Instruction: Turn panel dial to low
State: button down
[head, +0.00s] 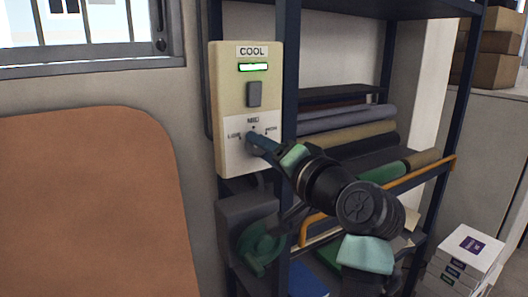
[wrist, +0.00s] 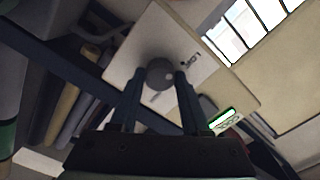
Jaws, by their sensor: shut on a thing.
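A cream control panel (head: 231,90) is mounted upright by the shelf post, with a "COOL" label (head: 252,51), a lit green indicator (head: 253,67) and a grey rocker switch (head: 254,94). Its lower white plate carries LOW at left, MED on top and a third label at right. My gripper (head: 257,143) reaches in from the lower right, its fingertips at the dial, which they mostly hide in the head view. In the wrist view, the round grey dial (wrist: 160,71) sits between the fingertips of my gripper (wrist: 159,78), shut on it. The dial's pointer direction is unclear.
A dark metal shelf rack (head: 288,60) with rolled fabrics (head: 345,125) stands right of the panel. A brown padded board (head: 90,200) leans at left. White boxes (head: 470,250) are stacked at lower right.

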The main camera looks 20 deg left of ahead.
jog(key=shift+c, duration=1.9)
grip_release()
jog(key=b+v, duration=0.2)
jog(key=v, duration=1.1)
jog(key=shift+b, duration=0.4)
jog(key=d+r+t+h+p, duration=0.2)
jog(key=d+r+t+h, duration=0.1)
jog(key=r+t+h, duration=0.4)
jog(key=s+d+r+t+h, duration=0.5)
jog(key=s+r+t+h, duration=0.2)
jog(key=s+r, duration=0.5)
jog(key=shift+s+n+t+p, duration=0.4)
jog(key=shift+s+t, duration=0.3)
jog(key=shift+t, duration=0.4)
